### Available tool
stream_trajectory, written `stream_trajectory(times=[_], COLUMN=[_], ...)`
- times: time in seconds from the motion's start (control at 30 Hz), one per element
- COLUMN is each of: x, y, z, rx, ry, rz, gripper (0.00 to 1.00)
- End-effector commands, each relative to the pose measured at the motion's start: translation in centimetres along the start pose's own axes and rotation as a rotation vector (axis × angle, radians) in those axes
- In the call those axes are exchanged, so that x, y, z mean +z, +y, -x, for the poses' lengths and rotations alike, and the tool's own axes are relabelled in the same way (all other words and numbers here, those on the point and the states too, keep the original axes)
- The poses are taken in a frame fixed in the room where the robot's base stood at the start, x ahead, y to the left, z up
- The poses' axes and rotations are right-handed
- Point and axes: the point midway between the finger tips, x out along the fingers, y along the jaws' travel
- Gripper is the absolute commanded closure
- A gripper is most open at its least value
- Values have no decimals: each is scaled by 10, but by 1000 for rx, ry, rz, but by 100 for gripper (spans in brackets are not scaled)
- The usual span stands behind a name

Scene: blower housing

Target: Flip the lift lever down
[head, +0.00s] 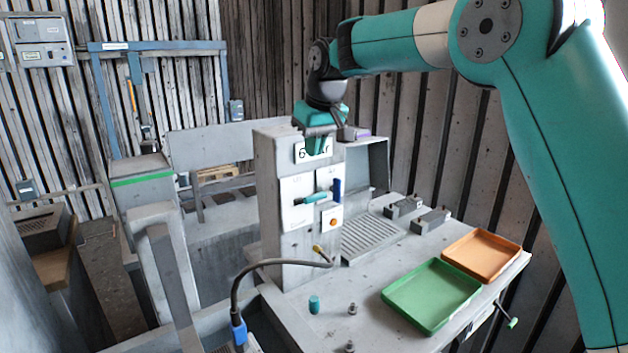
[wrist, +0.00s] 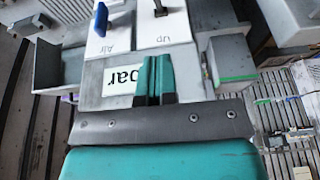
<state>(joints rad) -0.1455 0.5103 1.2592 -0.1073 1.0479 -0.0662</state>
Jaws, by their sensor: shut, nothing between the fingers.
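The lift lever (head: 312,198) has a teal grip and projects from the left white plate on the front of the grey housing. In the wrist view its dark stem (wrist: 160,8) shows at the top edge, by the upside-down word "Up"; its grip is out of frame there. My gripper (head: 316,147) is above the lever, in front of the "bar" label, apart from the lever. In the wrist view my gripper's teal fingers (wrist: 154,74) are together with nothing between them, and they cover part of that label.
A blue lever (head: 337,188) stands upright right of the lift lever, with an orange button (head: 334,222) below. A hose (head: 260,268) curves in front of the housing. A green tray (head: 432,296) and an orange tray (head: 482,255) lie on the bench at right.

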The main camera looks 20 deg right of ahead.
Motion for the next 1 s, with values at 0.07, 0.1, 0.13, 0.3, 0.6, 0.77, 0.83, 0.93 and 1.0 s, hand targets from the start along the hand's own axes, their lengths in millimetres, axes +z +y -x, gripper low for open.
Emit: stream_trajectory(times=[0.07, 0.1, 0.13, 0.3, 0.6, 0.77, 0.83, 0.93, 1.0], x=[0, 0, 0, 9, 28, 29, 28, 28, 29], y=[0, 0, 0, 0, 0, 0, 0, 0, -1], z=[-17, -25, -31, -58, -78, -80, -80, -80, -80], rx=[-2, -1, -1, 0, 0, 0, 0, 0, -1], ry=[-6, -6, -5, -5, -1, 1, 1, 1, 4], rz=[1, 1, 1, -1, 1, 1, 1, 1, 2], gripper=[100, 100, 100, 100, 100, 100, 100, 100, 100])
